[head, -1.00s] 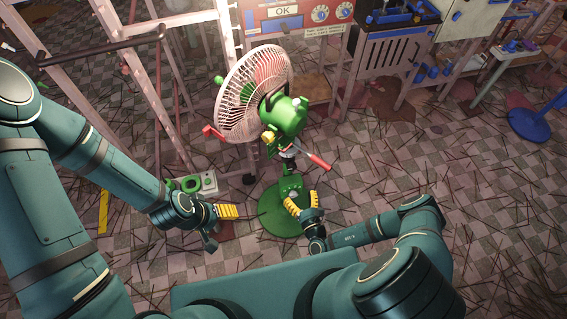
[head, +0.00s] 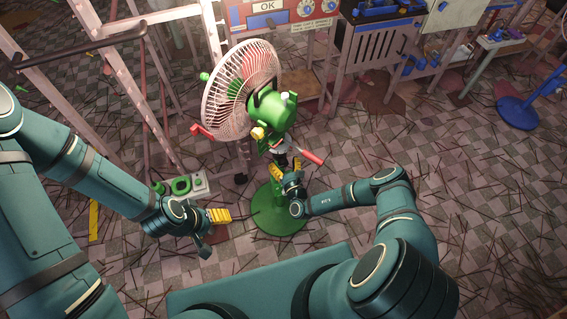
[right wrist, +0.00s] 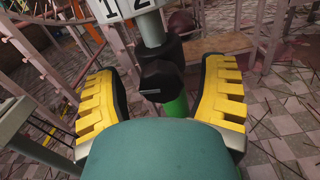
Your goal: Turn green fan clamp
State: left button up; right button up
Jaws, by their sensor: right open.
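The green fan (head: 270,117) with a white grille (head: 240,88) stands upright on a round green base (head: 275,216). In the right wrist view a black clamp knob (right wrist: 162,85) sits on its stem, above a green tube (right wrist: 176,106) and below a white numbered collar (right wrist: 130,8). My right gripper (head: 286,170) is open at the stem. Its yellow fingers stand on either side of the knob, apart from it in the wrist view. In the head view the gripper hides most of the clamp. My left gripper (head: 217,215) is left of the base, away from the fan; its finger gap is unclear.
A pale metal frame (head: 137,90) stands left of the fan. A red panel marked OK (head: 300,30) is behind it. Thin sticks litter the checkered floor.

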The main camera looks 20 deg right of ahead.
jog(key=shift+w, duration=0.3)
jog(key=c, duration=1.2)
jog(key=shift+m, duration=0.3)
jog(key=m+b, duration=0.1)
jog(key=m, duration=0.1)
jog(key=shift+d+f+m, duration=0.1)
jog(key=shift+d+m, duration=0.05)
jog(key=shift+m, duration=0.25)
jog(key=m+b, duration=0.1)
jog(key=m, duration=0.3)
jog(key=shift+m, duration=0.3)
jog(key=m+b, duration=0.1)
jog(key=m, duration=0.3)
jog(key=shift+d+f+b, duration=0.1)
jog(key=shift+f+b, duration=0.05)
jog(key=shift+b, duration=0.25)
jog(key=shift+m+b, duration=0.5)
jog(key=shift+m, duration=1.3)
